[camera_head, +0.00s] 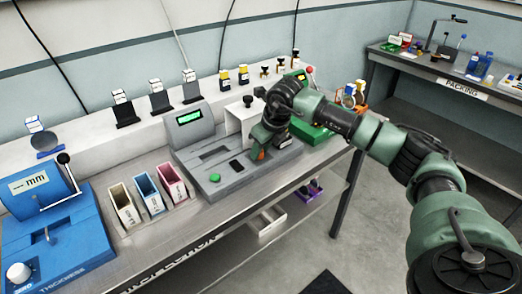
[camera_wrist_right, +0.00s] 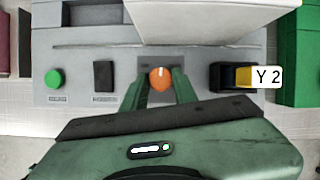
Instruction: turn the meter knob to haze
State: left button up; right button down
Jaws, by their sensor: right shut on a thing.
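The grey meter (camera_head: 209,172) stands on the bench in the middle of the head view, with a lit green display (camera_head: 188,117). Its round orange knob (camera_wrist_right: 161,79) is on the front panel in the right wrist view; a white mark on it points up in that picture. My right gripper (camera_wrist_right: 161,84) is shut on the knob, one green finger on each side. In the head view the right gripper (camera_head: 264,147) reaches down over the meter's right part and mostly hides the knob. The markings around the knob are too small to read. My left gripper is out of view.
A green button (camera_wrist_right: 55,79) and a black rectangular part (camera_wrist_right: 104,75) lie left of the knob. A black and yellow piece tagged "Y 2" (camera_wrist_right: 267,77) is to its right. A blue thickness device (camera_head: 50,235) and several colored bins (camera_head: 148,190) stand left of the meter.

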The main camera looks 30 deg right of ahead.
jog(key=m+h, duration=0.1)
jog(key=m, duration=0.1)
jog(key=m+b, duration=0.1)
jog(key=m, duration=0.1)
jog(key=shift+w+a+r+m+h+b, duration=0.1)
jog(key=shift+w+a+m+h+b, duration=0.05)
jog(key=shift+m+h+b, duration=0.2)
jog(key=shift+m+g+h+b, duration=0.45)
jog(key=shift+m+h, duration=0.3)
jog(key=shift+m, duration=1.1)
jog(key=shift+r, duration=0.1)
jog(key=c, duration=1.1)
grip_release()
jog(key=shift+a, duration=0.1)
jog(key=b+v, duration=0.1)
jog(key=v, duration=0.6)
jog(key=shift+a+r, duration=0.15)
jog(key=shift+r, duration=0.15)
